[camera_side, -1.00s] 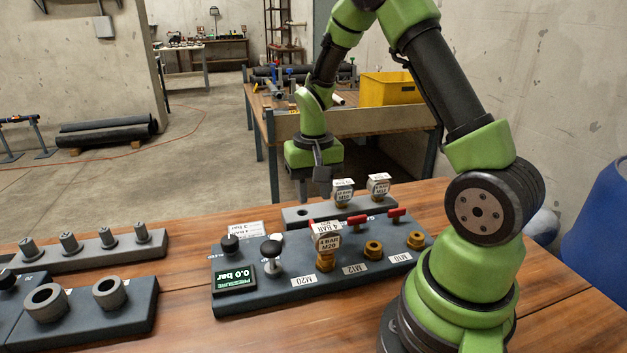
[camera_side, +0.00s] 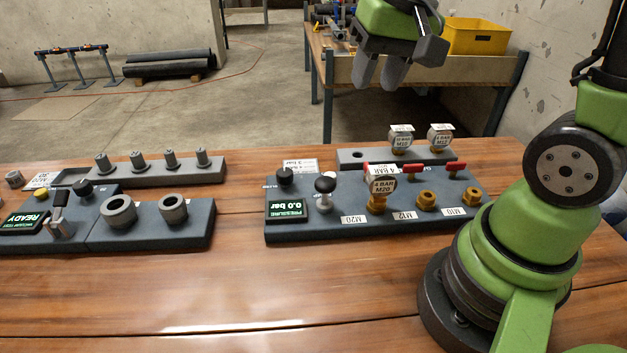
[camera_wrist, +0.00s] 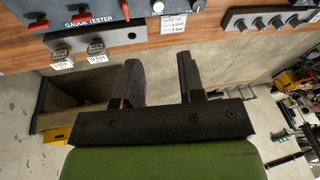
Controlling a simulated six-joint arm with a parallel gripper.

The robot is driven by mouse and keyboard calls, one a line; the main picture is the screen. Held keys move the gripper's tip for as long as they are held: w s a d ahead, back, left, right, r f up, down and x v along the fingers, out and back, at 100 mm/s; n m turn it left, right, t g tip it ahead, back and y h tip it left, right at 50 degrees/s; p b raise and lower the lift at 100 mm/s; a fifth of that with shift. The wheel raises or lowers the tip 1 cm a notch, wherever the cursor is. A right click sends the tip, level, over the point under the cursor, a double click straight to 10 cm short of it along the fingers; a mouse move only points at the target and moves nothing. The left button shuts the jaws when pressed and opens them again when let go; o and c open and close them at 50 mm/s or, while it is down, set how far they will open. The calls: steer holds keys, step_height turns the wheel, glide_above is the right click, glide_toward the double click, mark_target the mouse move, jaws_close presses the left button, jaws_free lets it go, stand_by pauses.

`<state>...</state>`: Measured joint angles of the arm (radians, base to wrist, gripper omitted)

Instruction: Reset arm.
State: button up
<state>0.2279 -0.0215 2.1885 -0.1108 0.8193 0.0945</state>
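My gripper (camera_side: 380,72) hangs in the air above and behind the gauge tester panel in the side view. In the wrist view its two dark fingers (camera_wrist: 163,82) stand apart with nothing between them, so it is open and empty. The gauge tester panel (camera_side: 330,228) carries a display reading 0.0 bar. A gauge tagged 4 BAR M20 (camera_side: 381,187) stands upright on its M20 port. The M12 and M10 brass ports beside it are bare.
Two gauges (camera_side: 400,138) (camera_side: 440,137) stand in the rack (camera_side: 352,161) behind the panel. A vacuum test panel (camera_side: 140,232) reading READY and a rack with several grey fittings (camera_side: 210,165) are at left. The front tabletop (camera_side: 250,290) is clear. A yellow bin (camera_side: 478,36) stands on a rear bench.

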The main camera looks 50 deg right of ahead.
steer(key=s+a+r+n+t+y, duration=0.1)
steer(key=s+a+r+t, duration=0.1)
steer(key=s, duration=0.3)
steer(key=s+a+r+n+t+y, duration=0.1)
steer(key=s+a+r+n+t, duration=0.1)
steer(key=s+a+r, duration=0.1)
steer(key=shift+s+a+r, duration=0.3)
steer(key=shift+s+a, duration=0.6)
steer(key=shift+a, duration=0.2)
